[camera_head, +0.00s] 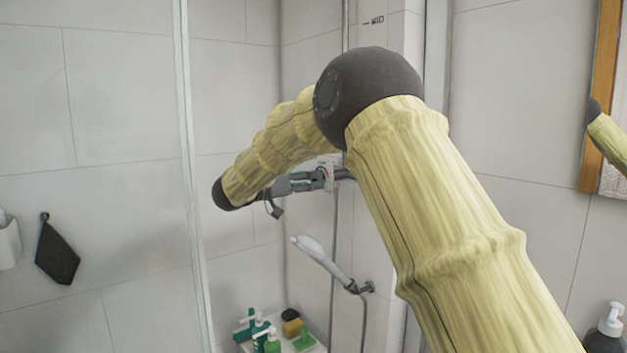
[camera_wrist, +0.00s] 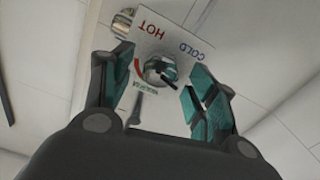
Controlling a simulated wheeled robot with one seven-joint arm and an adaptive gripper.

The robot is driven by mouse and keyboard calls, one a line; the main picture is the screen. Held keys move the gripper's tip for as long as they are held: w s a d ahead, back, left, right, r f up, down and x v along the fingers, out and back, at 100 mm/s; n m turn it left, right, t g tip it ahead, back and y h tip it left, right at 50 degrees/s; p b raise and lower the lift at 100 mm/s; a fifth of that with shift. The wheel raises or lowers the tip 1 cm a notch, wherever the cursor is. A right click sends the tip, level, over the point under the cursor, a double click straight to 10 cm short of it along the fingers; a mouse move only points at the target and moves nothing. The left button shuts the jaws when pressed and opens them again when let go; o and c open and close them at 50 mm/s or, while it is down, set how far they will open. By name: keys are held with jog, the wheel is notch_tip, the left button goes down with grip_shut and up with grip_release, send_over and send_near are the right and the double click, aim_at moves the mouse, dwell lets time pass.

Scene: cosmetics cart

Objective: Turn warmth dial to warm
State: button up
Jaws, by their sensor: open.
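The warmth dial (camera_wrist: 160,71) is a shiny round knob on a pale panel (camera_wrist: 178,14) in the wrist view. The panel appears upside down, with HOT in red and COLD in blue. A red curved mark lies left of the knob, and a dark pointer runs from it toward the lower right of the picture. My gripper (camera_wrist: 159,63) is open, with one teal-padded finger on each side of the knob; I cannot tell whether either touches it. In the head view my gripper (camera_head: 316,181) is at the wall panel (camera_head: 329,163), and the dial is hidden.
A white hand shower (camera_head: 320,257) hangs below my gripper. Several bottles (camera_head: 271,340) and a sponge (camera_head: 293,327) are on a shelf at the bottom. A glass edge (camera_head: 187,150) stands left of my arm. A dark cloth (camera_head: 57,253) hangs at far left.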

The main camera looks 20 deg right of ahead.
jog(key=shift+x, duration=0.9)
jog(key=c, duration=1)
jog(key=shift+c, duration=0.2)
